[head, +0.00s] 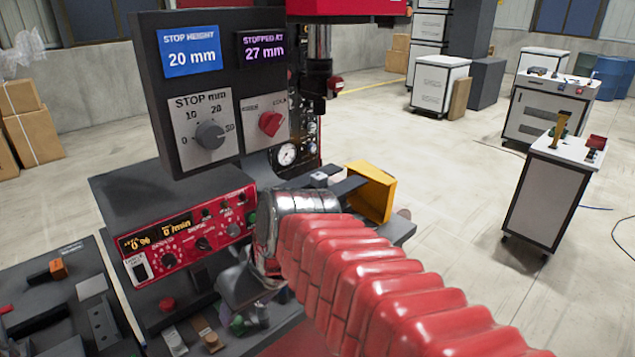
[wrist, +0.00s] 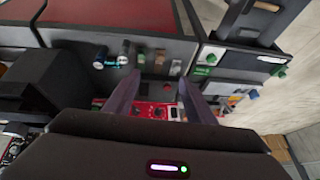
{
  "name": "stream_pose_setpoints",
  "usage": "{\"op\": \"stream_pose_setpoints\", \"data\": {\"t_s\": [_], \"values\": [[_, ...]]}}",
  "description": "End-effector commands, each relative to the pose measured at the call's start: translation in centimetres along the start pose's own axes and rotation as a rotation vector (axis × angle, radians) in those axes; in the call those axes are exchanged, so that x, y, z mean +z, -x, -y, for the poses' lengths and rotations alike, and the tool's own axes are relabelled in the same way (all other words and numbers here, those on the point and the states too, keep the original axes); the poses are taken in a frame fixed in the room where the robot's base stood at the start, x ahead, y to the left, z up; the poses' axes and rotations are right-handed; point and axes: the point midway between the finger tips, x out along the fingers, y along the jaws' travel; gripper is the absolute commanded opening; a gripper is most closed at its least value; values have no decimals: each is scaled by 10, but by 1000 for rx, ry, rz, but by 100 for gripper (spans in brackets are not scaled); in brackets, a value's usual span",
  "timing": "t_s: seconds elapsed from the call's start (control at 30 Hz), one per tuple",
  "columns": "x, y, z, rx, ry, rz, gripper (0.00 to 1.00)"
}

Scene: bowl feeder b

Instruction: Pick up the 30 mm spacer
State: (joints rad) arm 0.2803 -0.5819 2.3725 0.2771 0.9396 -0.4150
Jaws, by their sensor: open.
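I cannot tell which piece is the 30 mm spacer; no size mark on any small part is readable. In the wrist view my gripper (wrist: 160,84) is open, its two dark fingers apart with nothing held between them. Ahead of the fingertips several small parts stand on a grey ledge, among them a brown block (wrist: 176,68) and a grey block (wrist: 141,60). In the head view a light grey block (head: 174,341) and a brown block (head: 207,334) lie low in front of the machine. My gripper (head: 238,290) is beside them, partly hidden by my arm.
A red control panel (head: 190,236) stands just behind my gripper. Above it, displays read stop height 20 mm (head: 190,52) and stopped at 27 mm (head: 264,46). A yellow bin (head: 370,190) is at the right. A dark bench (head: 65,300) with loose parts is at the left.

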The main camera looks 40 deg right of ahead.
Motion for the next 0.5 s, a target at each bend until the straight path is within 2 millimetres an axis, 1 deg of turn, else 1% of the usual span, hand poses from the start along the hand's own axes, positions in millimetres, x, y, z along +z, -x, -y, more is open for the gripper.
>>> {"op": "stream_pose_setpoints", "data": {"t_s": [0.03,0.17,0.27,0.37,0.47,0.5], "values": [[-8,0,-9,-13,-11,-4,50],[-30,1,-30,-52,-13,-31,50],[-47,3,-50,-76,-14,-66,50],[-63,6,-73,-96,-11,-108,50],[-79,10,-100,-108,-11,-159,50],[-85,12,-112,-109,-9,-183,50]]}}
